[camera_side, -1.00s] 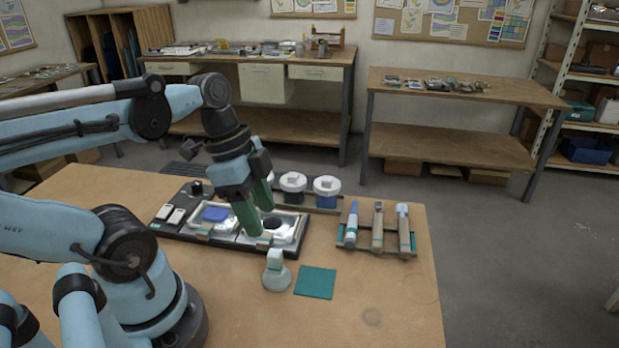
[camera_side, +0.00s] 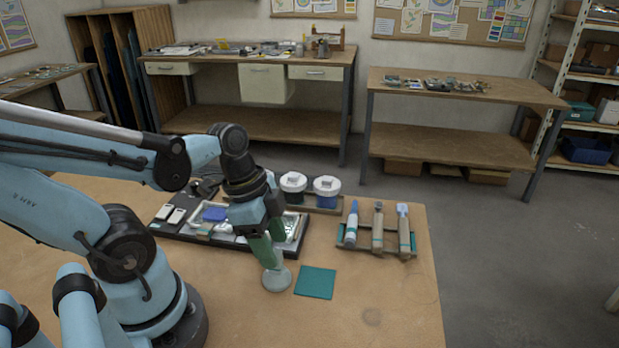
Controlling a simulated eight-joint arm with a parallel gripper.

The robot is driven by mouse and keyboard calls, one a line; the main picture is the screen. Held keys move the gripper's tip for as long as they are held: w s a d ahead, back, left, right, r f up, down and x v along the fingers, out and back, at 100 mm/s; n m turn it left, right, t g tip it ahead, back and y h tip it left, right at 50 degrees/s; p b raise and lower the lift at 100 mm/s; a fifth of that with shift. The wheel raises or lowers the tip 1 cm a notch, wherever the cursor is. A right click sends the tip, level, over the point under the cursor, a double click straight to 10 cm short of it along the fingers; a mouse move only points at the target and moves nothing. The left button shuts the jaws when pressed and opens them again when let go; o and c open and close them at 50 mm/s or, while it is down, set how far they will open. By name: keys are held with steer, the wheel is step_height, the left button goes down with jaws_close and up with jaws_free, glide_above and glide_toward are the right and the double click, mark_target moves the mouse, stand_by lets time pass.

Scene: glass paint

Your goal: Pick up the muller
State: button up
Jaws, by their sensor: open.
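The muller (camera_side: 276,279) is a pale grey-green glass piece with a wide round foot and a narrower upper part. It stands upright on the brown table, just left of the teal square mat (camera_side: 316,283). My gripper (camera_side: 268,259) has green fingers and points down over the muller. The fingers are around or right beside its upper part and hide most of it; I cannot tell whether they touch it. The gripper is open.
Behind the gripper is a black tray (camera_side: 171,233) with pans and a blue block (camera_side: 214,214). Two white-lidded jars (camera_side: 327,191) stand behind it. A rack (camera_side: 376,250) with three tools is at right. The table's front right is clear.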

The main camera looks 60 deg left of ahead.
steer(key=shift+x, duration=2.35)
steer(key=shift+s, duration=0.15)
jaws_close()
